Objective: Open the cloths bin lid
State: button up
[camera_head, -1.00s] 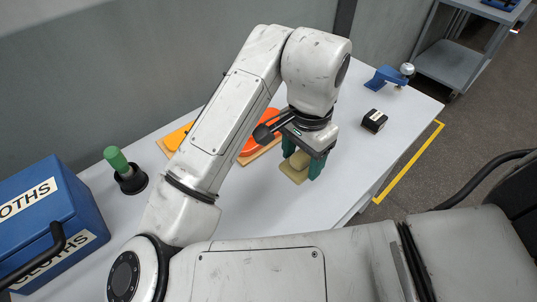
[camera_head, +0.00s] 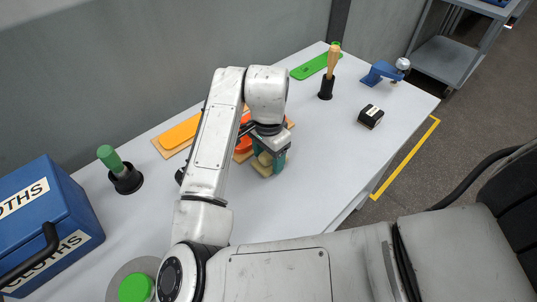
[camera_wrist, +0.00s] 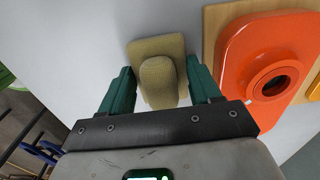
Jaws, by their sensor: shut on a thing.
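The blue cloths bin (camera_head: 78,208) stands at the left edge in the camera_head view, partly cut off by the frame. Its lid (camera_head: 50,180) looks down, with white CLOTHS labels on the lid and the front. A black bar handle (camera_head: 50,240) shows at the front. My gripper (camera_head: 268,160) is well to the right of the bin, over the table. Its teal fingers are shut on a tan block (camera_wrist: 159,80) with a rounded knob and a square base. I cannot tell whether the base touches the table.
An orange part (camera_wrist: 238,60) on a wooden board lies beside the gripper. A green-handled tool (camera_head: 112,160) stands in a black holder between bin and gripper. A green disc (camera_head: 135,288) is at the bottom. A black box (camera_head: 370,116) sits right; the table's right middle is clear.

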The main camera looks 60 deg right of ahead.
jog(key=shift+f, duration=0.2)
jog(key=o, duration=0.9)
